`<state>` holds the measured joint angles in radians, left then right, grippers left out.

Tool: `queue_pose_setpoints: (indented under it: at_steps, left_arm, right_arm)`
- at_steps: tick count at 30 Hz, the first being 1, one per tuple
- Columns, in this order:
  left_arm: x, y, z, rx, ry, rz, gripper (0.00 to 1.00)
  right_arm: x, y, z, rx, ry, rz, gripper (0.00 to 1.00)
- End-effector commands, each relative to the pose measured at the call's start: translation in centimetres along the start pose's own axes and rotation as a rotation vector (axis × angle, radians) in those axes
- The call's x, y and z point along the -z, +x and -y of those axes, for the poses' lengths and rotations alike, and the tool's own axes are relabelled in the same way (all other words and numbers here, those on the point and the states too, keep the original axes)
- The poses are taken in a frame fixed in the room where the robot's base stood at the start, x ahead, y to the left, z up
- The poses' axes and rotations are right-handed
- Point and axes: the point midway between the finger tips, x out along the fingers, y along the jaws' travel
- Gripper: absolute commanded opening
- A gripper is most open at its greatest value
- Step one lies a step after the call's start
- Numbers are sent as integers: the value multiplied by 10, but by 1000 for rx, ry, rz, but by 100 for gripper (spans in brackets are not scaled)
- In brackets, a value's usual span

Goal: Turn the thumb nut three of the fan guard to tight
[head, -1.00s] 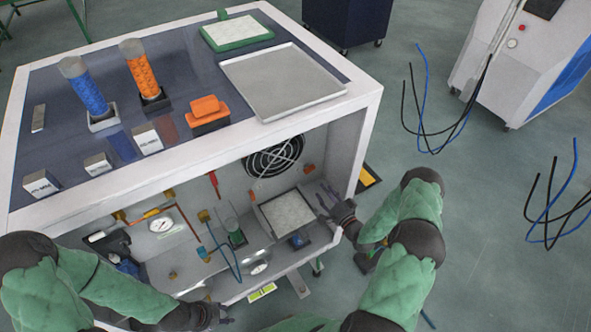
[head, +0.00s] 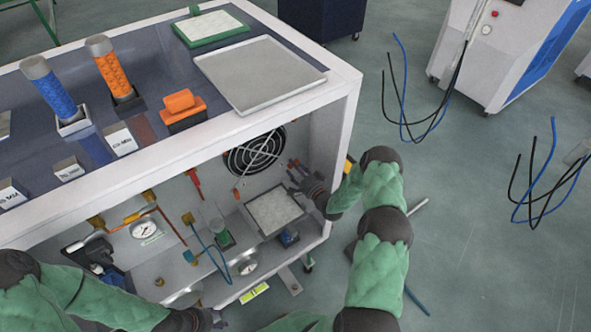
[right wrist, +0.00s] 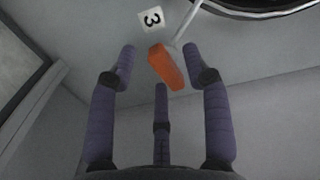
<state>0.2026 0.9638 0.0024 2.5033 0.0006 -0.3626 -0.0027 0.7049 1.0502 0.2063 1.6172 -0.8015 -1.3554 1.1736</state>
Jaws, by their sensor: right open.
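The round black fan guard (head: 255,152) is on the back wall inside the cabinet; its edge (right wrist: 265,8) shows at the top of the right wrist view. The orange thumb nut three (right wrist: 166,66) lies tilted beside a white label "3" (right wrist: 152,18). My right gripper (right wrist: 160,70) is open, its three fingers spread around the nut, with gaps visible. In the head view my right gripper (head: 298,172) is right of the fan guard; I cannot pick out nut three there. My left gripper (head: 218,319) is low at the cabinet's front, its fingers too small to judge.
A white filter panel (head: 273,210) sits below the fan guard, near the cabinet's right wall (head: 327,135). Pipes and gauges (head: 143,229) fill the left part. A metal tray (head: 260,72) lies on top. Cables (head: 420,105) lie on the floor at right.

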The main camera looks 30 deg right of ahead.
Motion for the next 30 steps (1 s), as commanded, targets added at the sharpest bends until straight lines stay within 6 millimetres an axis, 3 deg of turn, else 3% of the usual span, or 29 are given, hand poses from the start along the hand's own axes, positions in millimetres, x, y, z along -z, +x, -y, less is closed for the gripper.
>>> queue_pose_setpoints:
  at_steps: [2, 7, 8, 20, 30]
  left_arm:
    - [0, 0, 0, 0, 0, 0, 40]
    - [0, 0, 0, 0, 0, 0, 40]
    - [0, 0, 0, 0, 0, 0, 40]
    - [0, 2, 1, 0, 0, 0, 40]
    - [0, 11, 4, 0, 0, 0, 40]
  right_arm:
    - [0, 0, 0, 0, 0, 0, 49]
    - [0, 0, 0, 0, 0, 0, 4]
    - [0, 0, 0, 0, 0, 1, 0]
    - [-1, 0, -1, -1, 42, 1, 0]
    - [-2, 0, 0, -1, 269, 1, 0]
